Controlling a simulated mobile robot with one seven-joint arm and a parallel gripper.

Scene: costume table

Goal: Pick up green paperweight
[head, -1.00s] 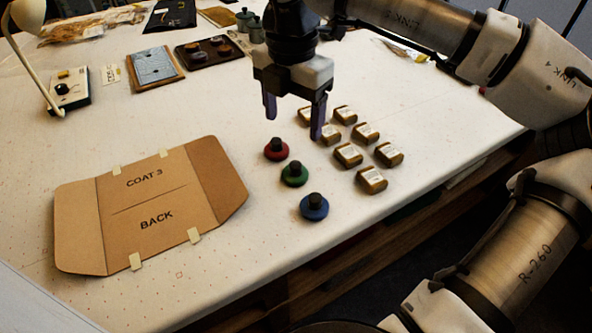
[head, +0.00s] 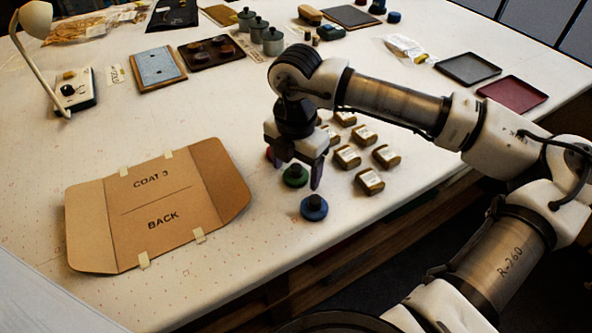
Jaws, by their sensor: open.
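The green paperweight (head: 295,177) is a round green disc with a black knob, standing on the white table between the blue paperweight (head: 314,208) and the red paperweight (head: 269,153). The red one is mostly hidden behind my gripper. My gripper (head: 297,174) points down with its fingers apart and empty. Its fingers show around and just above the green paperweight, one at its right side and one to its upper left. I cannot tell whether they touch it.
Several small brown labelled blocks (head: 347,156) stand close to the right of the paperweights. An open cardboard folder (head: 160,205) marked COAT 3 BACK lies to the left. Dark and red trays (head: 513,91), canisters and a lamp stand farther back. The table's front edge is near the blue paperweight.

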